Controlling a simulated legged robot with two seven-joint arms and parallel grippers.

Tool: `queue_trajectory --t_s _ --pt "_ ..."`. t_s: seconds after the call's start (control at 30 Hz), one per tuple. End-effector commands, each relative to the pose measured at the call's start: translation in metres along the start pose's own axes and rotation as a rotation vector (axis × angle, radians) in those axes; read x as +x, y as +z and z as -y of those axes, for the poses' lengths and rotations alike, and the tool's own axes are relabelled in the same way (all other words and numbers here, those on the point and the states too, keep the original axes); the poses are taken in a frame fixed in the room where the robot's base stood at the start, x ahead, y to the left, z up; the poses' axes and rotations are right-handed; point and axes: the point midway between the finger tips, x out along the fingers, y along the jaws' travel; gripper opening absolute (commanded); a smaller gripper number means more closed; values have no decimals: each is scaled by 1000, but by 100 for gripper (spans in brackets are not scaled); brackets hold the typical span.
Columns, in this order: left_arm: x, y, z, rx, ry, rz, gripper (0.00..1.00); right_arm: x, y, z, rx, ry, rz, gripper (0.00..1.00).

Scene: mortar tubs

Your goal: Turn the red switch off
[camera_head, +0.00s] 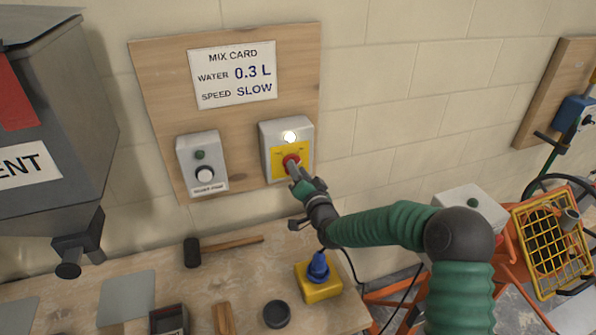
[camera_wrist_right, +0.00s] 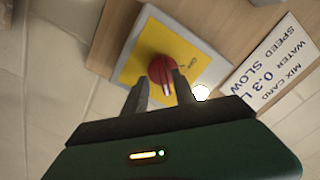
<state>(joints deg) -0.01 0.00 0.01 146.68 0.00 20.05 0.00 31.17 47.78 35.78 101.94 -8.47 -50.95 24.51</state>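The red switch (camera_head: 291,160) is a round knob on a yellow plate, on a grey box (camera_head: 304,133) fixed to the wooden wall board. A white lamp (camera_head: 290,137) glows above it. In the right wrist view the red switch (camera_wrist_right: 161,68) shows a pale mark on its handle. My right gripper (camera_head: 299,176) is at the switch, its fingers (camera_wrist_right: 160,85) open and spread at the knob's near side. The right finger overlaps the knob's edge in the picture; I cannot tell whether it touches. My left gripper is not in view.
A second grey box (camera_head: 202,162) with a white button is left of the switch. The mix card (camera_head: 233,75) hangs above. On the bench below lie a mallet (camera_head: 220,248), a yellow block with a blue top (camera_head: 318,282) and a dark round lid (camera_head: 277,314).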

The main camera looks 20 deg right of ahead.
Motion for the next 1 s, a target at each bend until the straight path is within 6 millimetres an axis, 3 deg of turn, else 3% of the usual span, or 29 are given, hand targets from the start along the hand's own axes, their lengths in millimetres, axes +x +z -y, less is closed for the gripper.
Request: queue_trajectory --t_s 0.03,0.23,0.73,1.0 --pt "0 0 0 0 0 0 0 0 0 1 0 0 0 26" --pt "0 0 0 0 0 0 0 0 1 1 0 0 1 0" --pt "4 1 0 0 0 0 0 0 3 -1 -25 1 3 0" --pt "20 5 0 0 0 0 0 0 5 -3 -163 1 5 0"
